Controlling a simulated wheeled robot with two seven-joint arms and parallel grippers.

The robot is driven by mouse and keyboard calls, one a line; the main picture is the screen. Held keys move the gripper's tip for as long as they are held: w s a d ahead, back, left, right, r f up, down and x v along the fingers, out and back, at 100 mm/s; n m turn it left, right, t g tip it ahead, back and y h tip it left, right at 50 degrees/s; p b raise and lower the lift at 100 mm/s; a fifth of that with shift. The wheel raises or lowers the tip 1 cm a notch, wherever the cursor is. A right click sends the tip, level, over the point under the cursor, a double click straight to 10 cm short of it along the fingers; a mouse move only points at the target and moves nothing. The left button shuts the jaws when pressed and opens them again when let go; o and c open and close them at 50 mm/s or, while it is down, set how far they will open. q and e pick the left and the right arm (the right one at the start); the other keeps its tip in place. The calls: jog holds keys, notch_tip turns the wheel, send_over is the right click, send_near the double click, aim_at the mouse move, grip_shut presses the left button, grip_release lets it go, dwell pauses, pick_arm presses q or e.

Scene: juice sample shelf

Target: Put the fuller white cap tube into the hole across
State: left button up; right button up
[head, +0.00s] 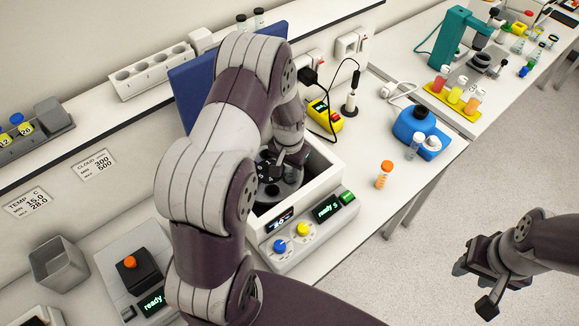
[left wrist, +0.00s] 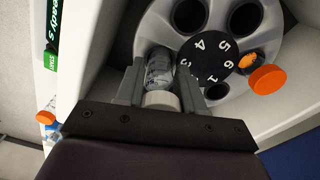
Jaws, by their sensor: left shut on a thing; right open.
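My left gripper (left wrist: 162,88) is shut on a white-capped clear tube (left wrist: 160,70), its cap towards the wrist camera. The tube lies over or partly in the rotor place beside number 3; I cannot tell how deep. In the rotor (left wrist: 255,42), an orange-capped tube (left wrist: 266,78) stands near number 6, roughly opposite. The holes near 4 and 5 look empty. In the head view my left gripper (head: 288,160) is over the centrifuge (head: 322,178), with the held tube hidden. Another white-capped tube (head: 415,146) stands on the bench. My right gripper (head: 482,284) is open and empty, over the floor.
An orange-capped tube (head: 384,174) stands right of the centrifuge. A blue mixer (head: 413,124) is behind it. A blue raised lid (head: 185,92) stands at the centrifuge's back. A yellow meter (head: 325,115) and a grey bin (head: 60,262) are also on the bench.

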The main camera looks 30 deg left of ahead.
pick_arm(q)
jog(key=shift+f+b, duration=0.65)
jog(key=shift+f, duration=0.4)
dwell(0.4)
jog(key=shift+r, duration=0.1)
jog(key=shift+r+p, duration=2.1)
jog(key=shift+r, duration=0.4)
jog(key=shift+f+b, duration=1.9)
jog(key=shift+f, duration=0.8)
